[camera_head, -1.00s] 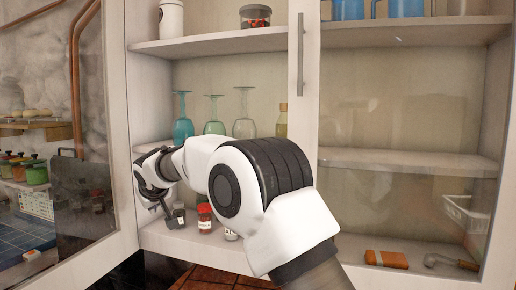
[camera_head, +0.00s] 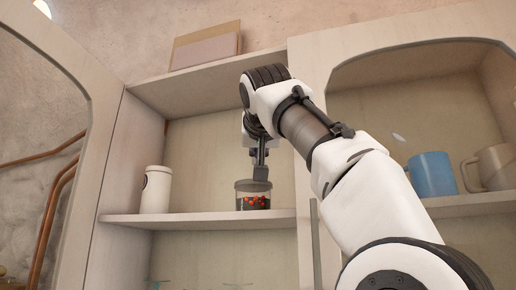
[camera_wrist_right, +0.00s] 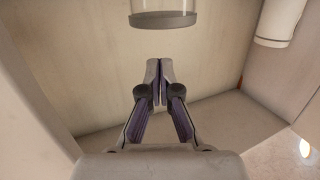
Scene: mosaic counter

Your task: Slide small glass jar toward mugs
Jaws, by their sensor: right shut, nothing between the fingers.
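The small glass jar (camera_head: 253,201) with a grey lid and red and dark contents stands upright on the upper shelf, left of the door's edge. Part of it shows upside down at the top of the right wrist view (camera_wrist_right: 165,12). My right gripper (camera_head: 260,172) points down by the jar's lid, its fingers shut and empty. In the wrist view its fingertips (camera_wrist_right: 160,64) are apart from the lid. A blue mug (camera_head: 432,175) and a beige mug (camera_head: 492,168) stand on the shelf to the right, beyond my arm. My left gripper is out of view.
A white canister (camera_head: 156,190) stands left of the jar on the same shelf (camera_head: 180,221). It also shows in the wrist view (camera_wrist_right: 278,20). The pale door frame (camera_head: 305,100) lies between jar and mugs. Flat boards (camera_head: 205,50) rest on the cabinet top.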

